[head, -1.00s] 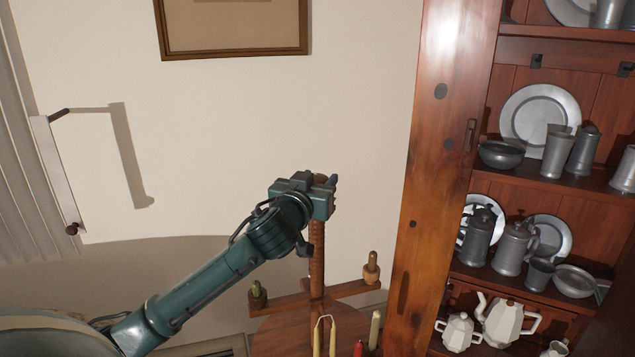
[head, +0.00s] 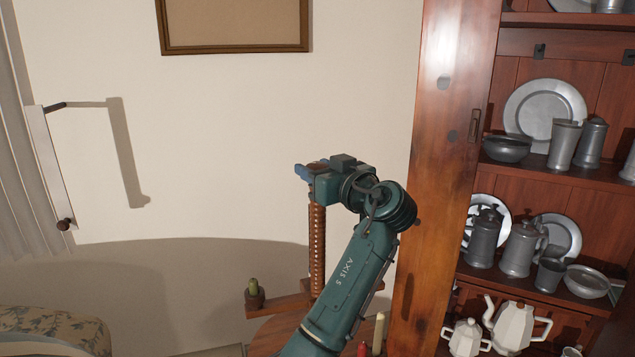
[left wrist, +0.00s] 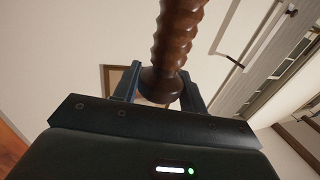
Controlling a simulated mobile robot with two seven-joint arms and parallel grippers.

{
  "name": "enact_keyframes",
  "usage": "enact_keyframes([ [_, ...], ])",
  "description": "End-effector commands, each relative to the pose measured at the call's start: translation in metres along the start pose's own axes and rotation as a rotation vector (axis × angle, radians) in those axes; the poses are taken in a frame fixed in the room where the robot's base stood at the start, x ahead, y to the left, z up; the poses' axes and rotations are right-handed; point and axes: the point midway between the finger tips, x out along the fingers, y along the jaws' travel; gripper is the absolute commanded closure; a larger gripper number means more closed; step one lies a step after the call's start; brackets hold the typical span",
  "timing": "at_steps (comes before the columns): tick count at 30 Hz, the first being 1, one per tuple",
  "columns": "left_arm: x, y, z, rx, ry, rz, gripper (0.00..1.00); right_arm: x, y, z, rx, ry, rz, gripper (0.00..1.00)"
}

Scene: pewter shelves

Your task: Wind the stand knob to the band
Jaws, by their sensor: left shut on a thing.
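The wooden stand has an upright threaded post (head: 317,240) with the knob (head: 318,165) at its top. My left gripper (head: 315,172) is shut on the knob, its arm reaching up from the bottom, right of the post. In the left wrist view the dark turned knob (left wrist: 160,86) sits between the two fingers of my left gripper (left wrist: 160,92), and the spiral post (left wrist: 178,35) runs up from it. Most of the knob is hidden by the gripper in the head view. I cannot make out the band. My right gripper is not in view.
The stand's crossarm (head: 285,305) carries a green candle (head: 253,286) in a cup; my arm hides its right part. Candles (head: 378,330) stand low right. A tall wooden cabinet (head: 440,180) with pewter rises on the right. A floral seat (head: 50,330) is at lower left.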

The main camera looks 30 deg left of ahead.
Motion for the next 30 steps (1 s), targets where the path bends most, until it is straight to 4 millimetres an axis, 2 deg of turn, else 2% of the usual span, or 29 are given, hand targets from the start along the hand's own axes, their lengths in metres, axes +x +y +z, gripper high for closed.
enact_keyframes([
  [1, -0.001, 0.002, 0.005, 0.001, -0.002, -0.043, 0.81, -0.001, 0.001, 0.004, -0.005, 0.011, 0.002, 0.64],
  [11, 0.000, 0.001, 0.001, 0.001, 0.001, -0.358, 0.81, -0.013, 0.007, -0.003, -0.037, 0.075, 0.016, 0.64],
  [15, 0.000, 0.000, 0.000, 0.001, 0.002, -0.479, 0.81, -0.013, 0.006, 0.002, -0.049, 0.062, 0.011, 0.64],
  [30, 0.000, -0.002, -0.001, 0.000, 0.000, -0.713, 0.81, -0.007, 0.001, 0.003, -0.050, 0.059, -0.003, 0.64],
])
